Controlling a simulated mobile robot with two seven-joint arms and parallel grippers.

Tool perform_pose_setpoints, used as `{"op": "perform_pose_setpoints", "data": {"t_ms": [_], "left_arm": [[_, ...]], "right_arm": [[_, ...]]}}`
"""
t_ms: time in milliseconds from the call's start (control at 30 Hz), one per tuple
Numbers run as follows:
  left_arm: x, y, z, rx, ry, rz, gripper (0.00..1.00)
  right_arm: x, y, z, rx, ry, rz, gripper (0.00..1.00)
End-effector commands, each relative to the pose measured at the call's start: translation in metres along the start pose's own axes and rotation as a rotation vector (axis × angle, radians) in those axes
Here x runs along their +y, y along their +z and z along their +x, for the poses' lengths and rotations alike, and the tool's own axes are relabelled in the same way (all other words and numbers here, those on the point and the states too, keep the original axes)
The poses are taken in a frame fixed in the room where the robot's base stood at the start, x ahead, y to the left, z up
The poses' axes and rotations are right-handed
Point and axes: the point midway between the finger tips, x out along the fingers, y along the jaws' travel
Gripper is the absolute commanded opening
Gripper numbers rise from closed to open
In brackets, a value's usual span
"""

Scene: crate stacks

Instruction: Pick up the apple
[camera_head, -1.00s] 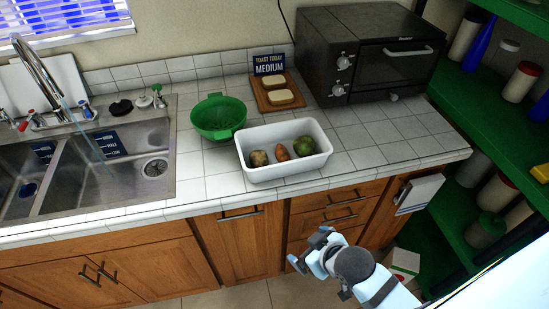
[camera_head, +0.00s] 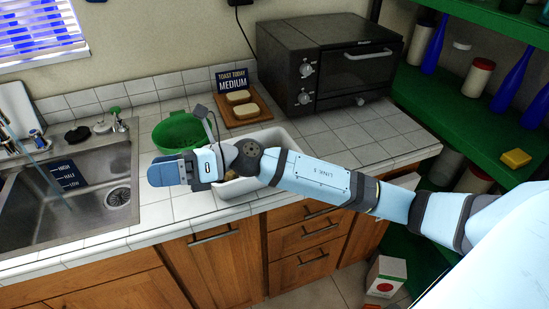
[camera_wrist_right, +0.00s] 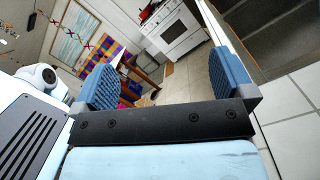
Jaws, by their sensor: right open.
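No apple can be made out now; my right arm covers most of the white tub (camera_head: 232,190) on the counter and hides its contents. A second ago a brown round item, an orange one and a round green one lay in that tub; I cannot tell for sure which is the apple. My right gripper (camera_head: 163,172) is in front of the tub's left end, near the sink side, pointing left. In the right wrist view its two blue finger pads (camera_wrist_right: 165,84) are wide apart with nothing between them. My left gripper is not in view.
A green colander (camera_head: 178,133) stands behind the gripper. A board (camera_head: 245,112) with bread, a sign (camera_head: 232,79) and a toaster oven (camera_head: 330,60) stand behind. The sink (camera_head: 75,190) is at left. Counter (camera_head: 375,130) right of the tub is clear.

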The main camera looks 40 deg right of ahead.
Motion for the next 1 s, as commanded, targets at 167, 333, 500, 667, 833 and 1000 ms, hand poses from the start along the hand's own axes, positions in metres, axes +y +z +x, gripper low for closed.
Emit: {"op": "perform_pose_setpoints", "data": {"t_ms": [167,333,500,667,833,1000], "left_arm": [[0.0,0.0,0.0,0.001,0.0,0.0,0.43],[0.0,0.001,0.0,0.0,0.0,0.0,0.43],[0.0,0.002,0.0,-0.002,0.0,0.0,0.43],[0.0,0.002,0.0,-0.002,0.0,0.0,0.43],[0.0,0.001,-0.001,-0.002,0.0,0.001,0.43],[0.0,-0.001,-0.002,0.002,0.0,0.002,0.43]], "right_arm": [[-0.05,-0.015,-0.042,0.605,0.001,-0.413,1.0],[-0.106,0.012,-0.138,1.184,-0.068,-0.61,1.0],[-0.127,0.06,-0.227,1.587,-0.151,-0.61,1.0],[-0.128,0.082,-0.265,1.742,-0.187,-0.567,1.0],[-0.137,0.065,-0.273,1.762,-0.188,-0.556,1.0],[-0.153,0.035,-0.278,1.759,-0.188,-0.558,1.0]]}}
